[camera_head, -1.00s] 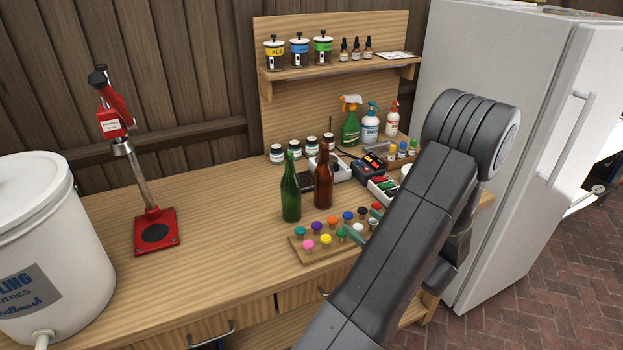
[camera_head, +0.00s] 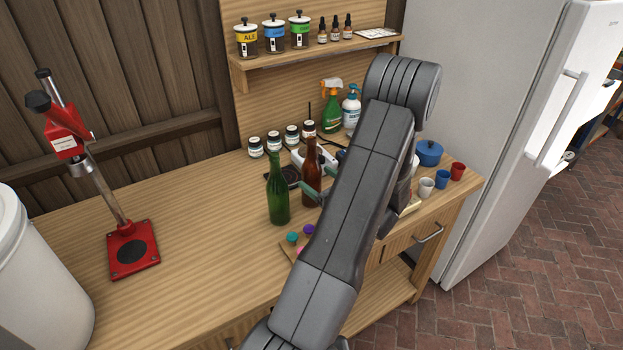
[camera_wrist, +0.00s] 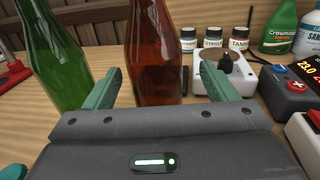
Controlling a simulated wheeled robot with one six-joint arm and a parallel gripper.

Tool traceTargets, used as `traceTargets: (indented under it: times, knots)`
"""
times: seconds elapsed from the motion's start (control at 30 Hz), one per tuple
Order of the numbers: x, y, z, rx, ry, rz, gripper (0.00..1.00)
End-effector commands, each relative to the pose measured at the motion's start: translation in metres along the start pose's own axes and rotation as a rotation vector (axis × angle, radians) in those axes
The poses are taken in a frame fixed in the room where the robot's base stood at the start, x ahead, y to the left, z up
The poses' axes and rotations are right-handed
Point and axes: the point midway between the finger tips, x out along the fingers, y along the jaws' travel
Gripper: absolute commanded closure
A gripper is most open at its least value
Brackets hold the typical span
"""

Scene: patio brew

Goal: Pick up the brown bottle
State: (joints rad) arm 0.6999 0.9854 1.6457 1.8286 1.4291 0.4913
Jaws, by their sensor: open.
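The brown bottle (camera_head: 311,171) stands upright on the wooden workbench, just right of a green bottle (camera_head: 278,192). In the wrist view the brown bottle (camera_wrist: 155,55) rises between the two green fingertips of my open gripper (camera_wrist: 160,88), a little nearer the left finger. I cannot tell whether a finger touches it. The green bottle (camera_wrist: 52,55) stands outside the left finger. In the head view my gripper (camera_head: 308,190) is at the brown bottle, and my arm hides much of it.
A white device (camera_wrist: 212,72) stands close by the right finger, with small labelled jars (camera_wrist: 213,38) behind. A board of coloured caps (camera_head: 292,243) lies in front, partly hidden by my arm. The bench's left middle is clear.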

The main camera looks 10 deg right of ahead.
Motion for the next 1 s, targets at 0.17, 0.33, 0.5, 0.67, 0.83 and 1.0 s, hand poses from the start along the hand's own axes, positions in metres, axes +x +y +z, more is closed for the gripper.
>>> traceTargets:
  times: [0.17,0.33,0.5,0.67,0.83,1.0]
  knots:
    - [0.028,0.006,0.004,0.001,0.001,0.004,0.21]
    - [0.042,0.006,0.002,0.001,0.0,0.001,0.21]
    - [0.043,0.005,0.001,0.001,0.0,0.0,0.21]
    - [0.043,0.005,0.001,0.001,0.0,0.0,0.41]
    - [0.043,0.005,0.001,0.001,0.0,0.0,0.74]
    - [0.043,0.005,0.001,0.0,-0.001,0.0,0.76]
